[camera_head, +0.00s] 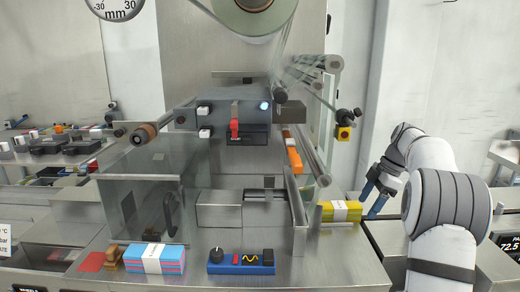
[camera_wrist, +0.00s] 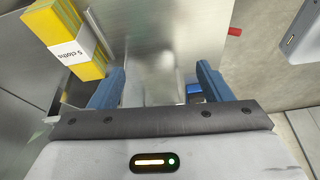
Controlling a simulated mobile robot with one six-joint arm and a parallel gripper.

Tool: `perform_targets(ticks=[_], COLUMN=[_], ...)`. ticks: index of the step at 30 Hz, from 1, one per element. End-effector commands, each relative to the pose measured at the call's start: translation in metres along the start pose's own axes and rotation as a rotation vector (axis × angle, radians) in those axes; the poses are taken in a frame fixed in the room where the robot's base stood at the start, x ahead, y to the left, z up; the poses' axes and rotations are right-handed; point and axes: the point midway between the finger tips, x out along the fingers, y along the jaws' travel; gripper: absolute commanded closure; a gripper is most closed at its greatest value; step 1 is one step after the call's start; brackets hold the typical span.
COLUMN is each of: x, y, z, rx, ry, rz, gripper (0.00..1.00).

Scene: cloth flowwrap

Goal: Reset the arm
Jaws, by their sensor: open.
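My gripper (camera_head: 372,196) is at the right in the head view, at the end of my white and grey arm. Its blue fingers point down and left. In the wrist view my gripper (camera_wrist: 160,84) has its two blue fingers wide apart with nothing between them. A yellow cloth stack (camera_head: 340,212) with a white band lies on a metal surface just left of the fingers. In the wrist view the yellow stack (camera_wrist: 68,38) is at the upper left, beyond and outside the left finger, and its band has printed text.
The metal wrapping machine (camera_head: 225,150) fills the middle, with rollers on its right side. A blue and pink cloth stack (camera_head: 155,258) and a blue control box (camera_head: 240,262) sit at its front.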

Motion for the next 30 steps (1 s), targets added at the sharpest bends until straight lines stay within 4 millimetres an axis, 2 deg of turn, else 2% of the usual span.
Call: perform_targets(ticks=[8, 14, 21, 25, 30], x=[-0.002, -0.001, 0.016, 0.034, 0.064], y=[-0.031, -0.070, -0.157, -0.209, -0.276], z=[-0.033, -0.063, -0.102, -0.113, -0.116], rx=[0.178, 0.371, 0.723, 0.913, 1.142], ry=[-0.051, -0.100, -0.161, -0.169, -0.148], rz=[0.021, 0.060, 0.172, 0.250, 0.355], gripper=[0.28, 0.28, 0.28, 0.28, 0.28])
